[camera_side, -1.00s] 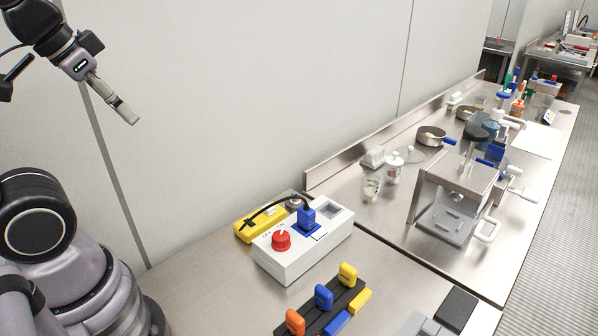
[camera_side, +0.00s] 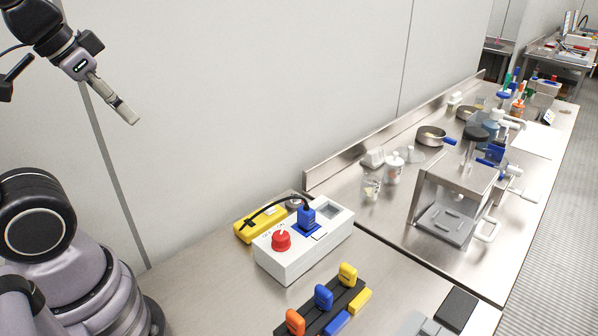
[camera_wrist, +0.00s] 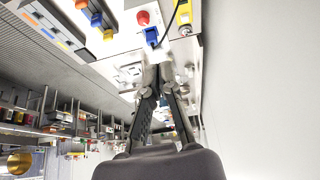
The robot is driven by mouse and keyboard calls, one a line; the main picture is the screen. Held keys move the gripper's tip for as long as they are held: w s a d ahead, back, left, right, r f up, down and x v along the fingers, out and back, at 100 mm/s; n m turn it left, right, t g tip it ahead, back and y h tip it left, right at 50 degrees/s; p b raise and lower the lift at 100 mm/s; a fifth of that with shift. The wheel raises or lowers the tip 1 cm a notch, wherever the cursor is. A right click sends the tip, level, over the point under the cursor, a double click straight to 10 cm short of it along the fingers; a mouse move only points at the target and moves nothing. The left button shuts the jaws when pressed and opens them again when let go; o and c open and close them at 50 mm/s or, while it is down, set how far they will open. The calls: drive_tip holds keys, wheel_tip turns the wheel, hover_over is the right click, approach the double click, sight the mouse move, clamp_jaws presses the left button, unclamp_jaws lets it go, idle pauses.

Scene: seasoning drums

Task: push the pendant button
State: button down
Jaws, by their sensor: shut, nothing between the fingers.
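A yellow box with a black cable, which looks like the pendant (camera_side: 246,231), lies on the steel bench against the wall, behind a white control box. It also shows in the wrist view (camera_wrist: 184,14) near the top. Its button is too small to make out clearly. My gripper (camera_side: 130,116) is high at the upper left, in front of the wall, well above the bench and apart from the pendant. Its fingers are together and empty, pointing down to the right. In the wrist view the fingertips (camera_wrist: 158,72) meet below the white box.
The white box (camera_side: 285,265) carries a red knob (camera_side: 281,240) and a blue plug (camera_side: 306,217) with the cable. A black rack (camera_side: 333,310) with coloured handles stands in front. A steel press frame (camera_side: 455,205), jars and a pan (camera_side: 431,134) stand farther right.

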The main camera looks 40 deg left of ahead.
drive_tip(key=shift+w, duration=0.1)
drive_tip(key=m+t+y, duration=0.1)
drive_tip(key=m+t, duration=0.3)
drive_tip(key=m, duration=0.4)
hover_over(267, 208)
wheel_tip(267, 208, down, 26)
drive_tip(key=shift+a, duration=0.1)
drive_tip(key=shift+f, duration=4.4)
